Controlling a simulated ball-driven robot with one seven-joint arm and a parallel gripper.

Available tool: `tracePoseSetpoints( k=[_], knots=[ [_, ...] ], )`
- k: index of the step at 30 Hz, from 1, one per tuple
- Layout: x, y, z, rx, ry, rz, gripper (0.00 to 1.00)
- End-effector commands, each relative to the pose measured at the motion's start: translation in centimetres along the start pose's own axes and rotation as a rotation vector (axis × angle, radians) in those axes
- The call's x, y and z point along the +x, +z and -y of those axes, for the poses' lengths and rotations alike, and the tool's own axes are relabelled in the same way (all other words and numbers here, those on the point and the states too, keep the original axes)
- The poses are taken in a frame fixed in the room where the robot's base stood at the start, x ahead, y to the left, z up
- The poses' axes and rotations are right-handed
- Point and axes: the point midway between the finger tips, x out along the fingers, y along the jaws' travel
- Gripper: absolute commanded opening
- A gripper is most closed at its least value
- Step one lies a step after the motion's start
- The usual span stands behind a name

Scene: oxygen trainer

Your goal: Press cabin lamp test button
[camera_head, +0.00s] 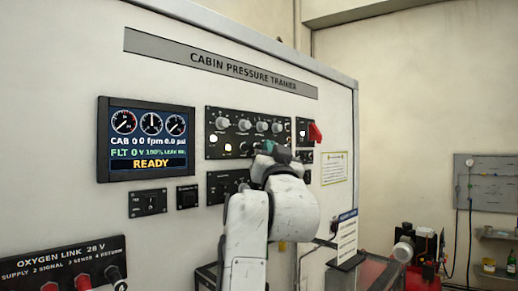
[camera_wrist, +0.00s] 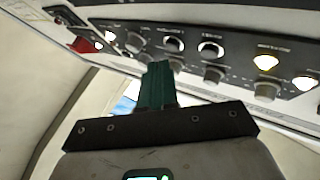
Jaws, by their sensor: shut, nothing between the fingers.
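The control panel (camera_head: 262,125) on the white trainer wall carries knobs, small buttons and lit lamps. The lamp test button cannot be told apart, as the small labels are unreadable. A lit lamp (camera_head: 228,148) glows at the panel's lower left, and an amber-white lamp (camera_wrist: 265,61) glows in the wrist view. My gripper (camera_head: 279,152) is at the panel's lower edge, mostly hidden by my own wrist. In the wrist view its teal fingers (camera_wrist: 158,85) are together and empty, pointing toward the panel's row of knobs. Contact with the panel cannot be told.
The display (camera_head: 149,139) left of the panel reads READY. A red switch guard (camera_head: 315,132) stands out at the panel's right. Smaller modules (camera_head: 148,203) sit below. The oxygen link box (camera_head: 65,267) is at lower left, and a sign (camera_head: 347,237) stands right of my arm.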

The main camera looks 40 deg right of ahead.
Motion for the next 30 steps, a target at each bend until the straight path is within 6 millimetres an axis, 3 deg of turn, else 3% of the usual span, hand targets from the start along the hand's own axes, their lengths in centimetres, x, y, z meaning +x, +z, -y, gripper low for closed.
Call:
tracePoseSetpoints(
  k=[30],
  knots=[
    [0.59, 0.39, 0.42, -0.001, 0.0, 0.0, 0.0]
  ],
)
